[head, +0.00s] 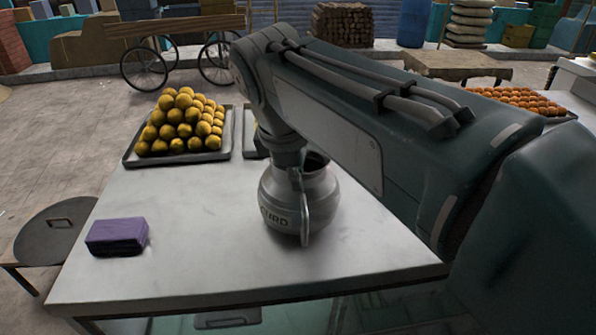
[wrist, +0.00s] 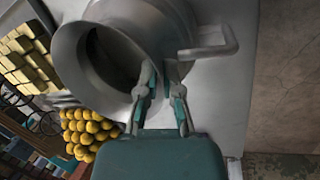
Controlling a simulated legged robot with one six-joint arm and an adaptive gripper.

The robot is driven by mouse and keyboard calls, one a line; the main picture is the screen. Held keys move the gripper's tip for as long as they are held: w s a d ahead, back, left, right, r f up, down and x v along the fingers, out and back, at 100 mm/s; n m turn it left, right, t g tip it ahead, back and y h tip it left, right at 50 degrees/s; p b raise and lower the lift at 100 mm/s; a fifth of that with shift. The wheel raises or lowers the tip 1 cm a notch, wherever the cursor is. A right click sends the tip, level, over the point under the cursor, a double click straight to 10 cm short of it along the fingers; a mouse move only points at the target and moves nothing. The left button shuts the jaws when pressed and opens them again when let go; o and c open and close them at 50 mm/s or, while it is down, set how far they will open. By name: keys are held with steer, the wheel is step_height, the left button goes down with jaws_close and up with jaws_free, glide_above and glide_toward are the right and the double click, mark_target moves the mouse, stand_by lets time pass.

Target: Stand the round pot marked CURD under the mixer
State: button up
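The round grey metal pot marked CURD (head: 272,206) stands upright on the pale table, near its middle. A flat handle shows on its front side in the head view. In the wrist view the pot (wrist: 180,28) fills the upper middle, with its dark mouth to the left and its handle to the right. My gripper (wrist: 161,72) is at the pot's rim, one finger at the mouth and the other outside, closed in on the rim between them. In the head view my arm hides part of the pot's top and the fingers. I cannot pick out a mixer.
A purple block (head: 117,236) lies on the table (head: 190,265) at the left. A tray of yellow balls (head: 183,125) is at the back left, with another tray partly hidden beside it. The table between the block and pot is clear. A round lidded stand (head: 52,232) is left of the table.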

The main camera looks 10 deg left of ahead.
steer(key=o, duration=0.4)
steer(key=v, duration=1.2)
steer(key=shift+r, duration=0.1)
steer(key=shift+d, duration=0.1)
